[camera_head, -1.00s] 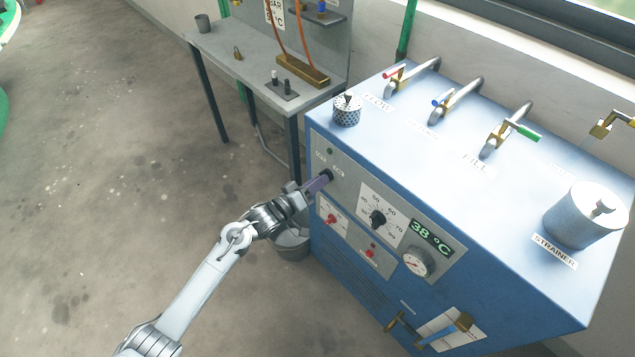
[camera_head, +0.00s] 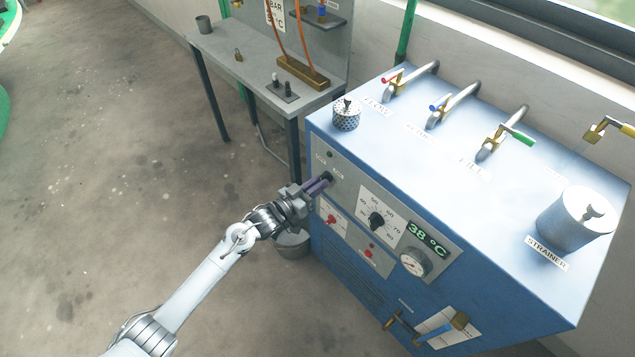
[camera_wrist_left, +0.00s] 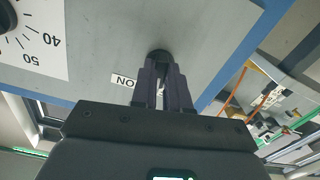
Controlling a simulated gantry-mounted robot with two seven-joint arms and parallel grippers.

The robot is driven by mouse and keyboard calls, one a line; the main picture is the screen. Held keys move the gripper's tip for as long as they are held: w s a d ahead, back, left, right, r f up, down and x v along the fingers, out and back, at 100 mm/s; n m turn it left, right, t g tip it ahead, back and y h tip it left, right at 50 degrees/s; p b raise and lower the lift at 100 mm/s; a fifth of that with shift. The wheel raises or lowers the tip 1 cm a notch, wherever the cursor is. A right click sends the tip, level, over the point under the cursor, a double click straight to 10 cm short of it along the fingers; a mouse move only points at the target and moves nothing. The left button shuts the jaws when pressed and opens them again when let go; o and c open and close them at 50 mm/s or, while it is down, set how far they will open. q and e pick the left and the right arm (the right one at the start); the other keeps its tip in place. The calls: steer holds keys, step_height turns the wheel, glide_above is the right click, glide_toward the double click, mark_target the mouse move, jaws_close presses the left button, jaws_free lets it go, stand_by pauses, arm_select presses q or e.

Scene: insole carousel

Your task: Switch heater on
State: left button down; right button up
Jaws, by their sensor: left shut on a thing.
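The blue heater unit (camera_head: 350,262) has a grey front panel with a black rotary switch (camera_head: 328,177) at its upper left. In the left wrist view the black switch (camera_wrist_left: 160,55) sits beside an ON label (camera_wrist_left: 124,80). My left gripper (camera_head: 322,184) is at this switch, its purple fingers shut on it. In the left wrist view the fingers (camera_wrist_left: 161,70) hide most of the switch, so its exact setting cannot be told. A small green lamp (camera_head: 330,154) is above the switch. The display (camera_head: 428,239) reads 38 °C. My right gripper is not in view.
A temperature dial (camera_head: 377,221), red buttons (camera_head: 331,219) and a gauge (camera_head: 414,262) are close by on the panel. Valves with red, blue and green handles (camera_head: 517,135) and a strainer (camera_head: 577,222) are on top. A bucket (camera_head: 292,244) stands below my wrist.

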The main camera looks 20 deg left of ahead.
arm_select(q)
steer(key=shift+a+m+p, duration=0.1)
steer(key=shift+m+p, duration=0.25)
steer(key=shift+m, duration=5.15)
steer(key=c, duration=1.1)
jaws_free()
steer(key=shift+s, duration=0.1)
